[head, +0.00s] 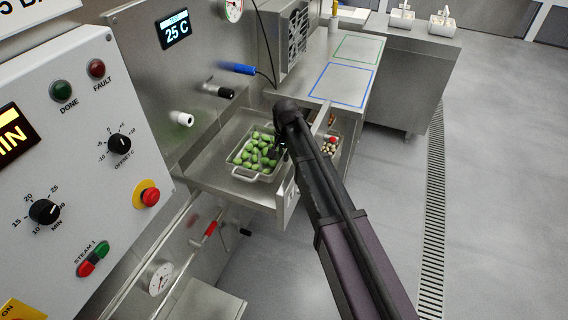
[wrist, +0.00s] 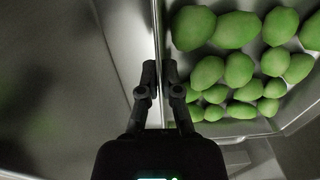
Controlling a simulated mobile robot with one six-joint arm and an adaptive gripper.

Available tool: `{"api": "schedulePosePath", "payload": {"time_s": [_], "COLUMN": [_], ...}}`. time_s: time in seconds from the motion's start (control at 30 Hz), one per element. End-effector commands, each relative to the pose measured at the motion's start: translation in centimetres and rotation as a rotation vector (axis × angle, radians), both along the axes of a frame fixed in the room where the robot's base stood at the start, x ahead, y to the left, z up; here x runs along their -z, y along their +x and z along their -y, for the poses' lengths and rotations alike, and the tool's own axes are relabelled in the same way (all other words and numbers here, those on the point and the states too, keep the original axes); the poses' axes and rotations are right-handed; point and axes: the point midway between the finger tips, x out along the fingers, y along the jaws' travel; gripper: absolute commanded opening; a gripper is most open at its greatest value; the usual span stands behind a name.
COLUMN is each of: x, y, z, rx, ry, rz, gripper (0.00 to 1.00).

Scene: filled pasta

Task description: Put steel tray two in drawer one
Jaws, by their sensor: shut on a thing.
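A steel tray (head: 238,172) full of green oval pieces is in or just over the open steel drawer (head: 208,172) in the head view. Whether it rests on the drawer floor I cannot tell. My gripper (head: 281,150) reaches in from the right and is at the tray's right side. In the wrist view my gripper (wrist: 163,72) is shut on the tray's thin upright wall (wrist: 158,35), with the green pieces to the right. No number shows on the tray. My arm hides part of the drawer.
A second tray (head: 338,158) with whitish and red pieces shows behind my arm, to the right. The drawer front (head: 287,198) faces the floor space. A steel counter (head: 352,62) with blue and green outlines stands beyond. Valve handles (head: 184,119) stick out at left.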

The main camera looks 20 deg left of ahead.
Motion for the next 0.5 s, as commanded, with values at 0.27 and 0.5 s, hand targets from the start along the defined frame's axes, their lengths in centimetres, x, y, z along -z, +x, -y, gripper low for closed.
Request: {"api": "schedulePosePath", "payload": {"time_s": [0.27, 0.5], "x": [2.5, 3.0], "y": [0.0, 0.0], "z": [0.0, 0.0], "rx": [0.0, 0.0], "ry": [0.001, 0.001], "rz": [0.0, 0.0], "gripper": [0.0, 0.0]}}
